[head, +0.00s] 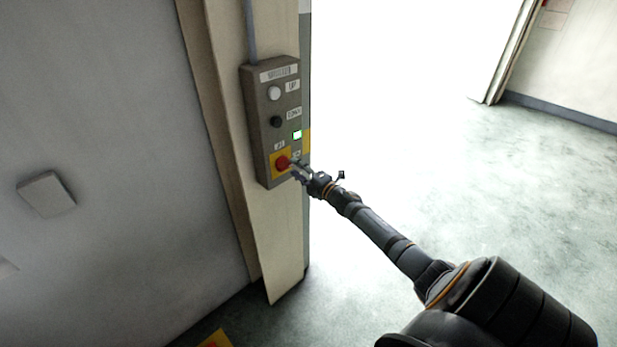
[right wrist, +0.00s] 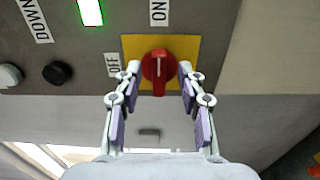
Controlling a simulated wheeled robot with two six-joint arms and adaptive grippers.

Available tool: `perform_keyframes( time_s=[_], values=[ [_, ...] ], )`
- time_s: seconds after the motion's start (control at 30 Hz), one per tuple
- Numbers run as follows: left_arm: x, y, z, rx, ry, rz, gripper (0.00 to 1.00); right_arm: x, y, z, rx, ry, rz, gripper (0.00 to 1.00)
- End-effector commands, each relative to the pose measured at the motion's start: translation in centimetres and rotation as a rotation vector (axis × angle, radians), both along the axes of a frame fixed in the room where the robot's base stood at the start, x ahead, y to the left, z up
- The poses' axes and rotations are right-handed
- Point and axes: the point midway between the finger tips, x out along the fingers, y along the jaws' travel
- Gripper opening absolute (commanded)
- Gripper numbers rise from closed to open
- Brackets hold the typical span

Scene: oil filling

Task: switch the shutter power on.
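The red rotary power knob (head: 282,163) sits on a yellow plate (right wrist: 190,47) low on the grey control box (head: 257,125). In the right wrist view the knob (right wrist: 159,70) stands lengthwise up and down, its white mark in line with the ON label (right wrist: 158,12). The OFF label (right wrist: 112,65) is to its left. The indicator light (right wrist: 90,12) glows green; it also shows in the head view (head: 297,135). My right gripper (right wrist: 160,76) is open, with one finger on each side of the knob; contact is unclear. My left gripper is out of view.
A white button (head: 274,93) and a black button (head: 277,121) sit above the knob. The box is mounted on a beige post (head: 278,235) beside a bright opening. The floor (head: 550,165) to the right is clear.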

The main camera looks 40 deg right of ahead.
Motion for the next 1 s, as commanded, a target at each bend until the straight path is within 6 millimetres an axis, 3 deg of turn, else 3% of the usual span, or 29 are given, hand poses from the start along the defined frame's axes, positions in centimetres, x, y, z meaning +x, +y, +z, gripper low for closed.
perform_keyframes(
  time_s=[0.2,0.6,1.0],
  values=[
    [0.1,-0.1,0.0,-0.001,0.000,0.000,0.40,-3.5,-0.2,-0.1,-0.003,0.005,0.003,0.40],
    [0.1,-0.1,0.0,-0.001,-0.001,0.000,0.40,-7.8,-0.5,-0.1,-0.003,0.002,0.008,0.40],
    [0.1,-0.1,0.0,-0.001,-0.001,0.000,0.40,-9.2,-0.7,0.0,0.000,0.001,0.002,0.40]
  ],
)
